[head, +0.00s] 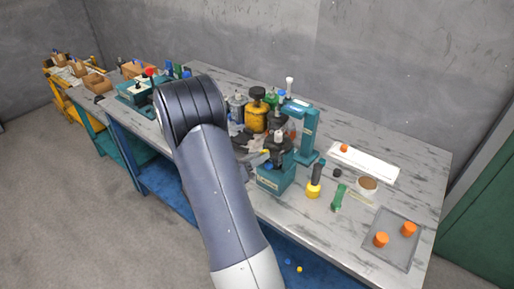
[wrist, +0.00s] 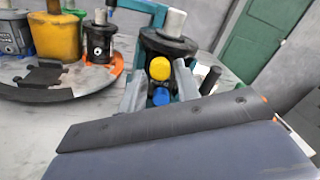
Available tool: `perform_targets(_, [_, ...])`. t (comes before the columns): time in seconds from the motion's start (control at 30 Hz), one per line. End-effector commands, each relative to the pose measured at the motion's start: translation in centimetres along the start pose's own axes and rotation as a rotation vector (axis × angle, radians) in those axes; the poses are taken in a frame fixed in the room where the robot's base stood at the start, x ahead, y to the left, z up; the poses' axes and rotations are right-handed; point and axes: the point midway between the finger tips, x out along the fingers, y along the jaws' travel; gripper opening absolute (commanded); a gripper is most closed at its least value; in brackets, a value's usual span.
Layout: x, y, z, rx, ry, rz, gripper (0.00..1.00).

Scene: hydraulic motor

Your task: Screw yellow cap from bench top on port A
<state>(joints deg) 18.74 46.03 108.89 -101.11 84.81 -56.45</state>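The hydraulic motor, a dark body with a round flange and a pale shaft (wrist: 172,22), stands in a teal fixture (head: 278,182) on the bench. The yellow cap (wrist: 160,68) is at the motor's near side, just below the flange. My gripper (wrist: 160,76) has one grey finger on each side of the yellow cap and appears shut on it. A blue cap (wrist: 161,96) sits directly below the yellow one. The port behind the yellow cap is hidden, so I cannot tell how far it is seated. In the head view my arm partly covers the gripper.
A round stand with a yellow motor (head: 256,117) and grey ones is left of the fixture. A teal press column (head: 306,133) rises behind. A yellow-and-black screwdriver-like tool (head: 315,182), a green item (head: 339,197) and a grey tray (head: 373,249) with orange caps lie right.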

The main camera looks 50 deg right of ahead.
Motion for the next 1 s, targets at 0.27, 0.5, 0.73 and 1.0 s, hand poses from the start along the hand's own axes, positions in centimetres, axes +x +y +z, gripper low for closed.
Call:
perform_targets(0.27, [0.0,-0.06,0.13,-0.182,0.0,0.0,0.31])
perform_targets(0.5, [0.0,0.03,-0.02,-0.184,0.0,0.0,0.31])
perform_targets(0.73, [0.0,0.02,0.0,-0.183,0.0,0.0,0.31])
perform_targets(1.0, [0.0,-0.03,0.03,-0.183,0.0,0.0,0.31])
